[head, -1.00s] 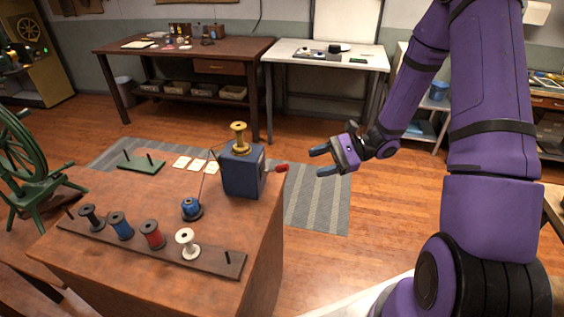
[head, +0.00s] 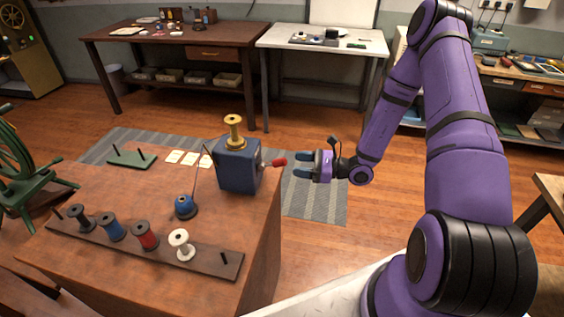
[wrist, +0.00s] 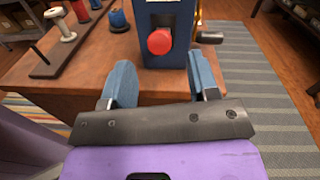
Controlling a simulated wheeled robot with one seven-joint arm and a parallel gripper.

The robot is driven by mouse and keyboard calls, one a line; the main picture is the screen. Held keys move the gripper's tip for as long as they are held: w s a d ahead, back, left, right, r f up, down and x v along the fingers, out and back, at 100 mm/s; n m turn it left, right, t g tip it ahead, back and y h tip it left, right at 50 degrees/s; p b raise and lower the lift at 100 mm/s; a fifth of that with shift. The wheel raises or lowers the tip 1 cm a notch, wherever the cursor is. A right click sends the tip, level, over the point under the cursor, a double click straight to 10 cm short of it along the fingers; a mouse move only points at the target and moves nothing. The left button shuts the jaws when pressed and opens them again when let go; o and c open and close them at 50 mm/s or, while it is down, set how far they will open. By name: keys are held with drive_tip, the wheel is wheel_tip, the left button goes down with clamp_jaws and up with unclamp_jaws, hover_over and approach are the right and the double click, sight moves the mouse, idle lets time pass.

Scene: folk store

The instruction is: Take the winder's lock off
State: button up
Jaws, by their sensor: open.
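The winder (head: 238,166) is a blue box at the table's right edge, with a brass spool (head: 234,134) on top. A lever with a red knob (head: 279,162) sticks out from its side toward my gripper; I cannot tell for sure that it is the lock. My gripper (head: 301,165) is open and empty, just right of the red knob and apart from it. In the wrist view the red knob (wrist: 160,41) lies ahead between the two blue fingers. A brass crank with a dark handle (wrist: 209,37) shows to its right.
On the table (head: 215,225) stand a dark spool rack (head: 215,262) with several spools, a blue spool (head: 185,207) with thread, a green peg board (head: 132,159) and pale cards (head: 190,158). A green spinning wheel (head: 22,170) stands left. Open floor lies right of the table.

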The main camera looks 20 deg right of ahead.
sight(282, 162)
drive_tip(key=shift+x, duration=2.95)
clamp_jaws()
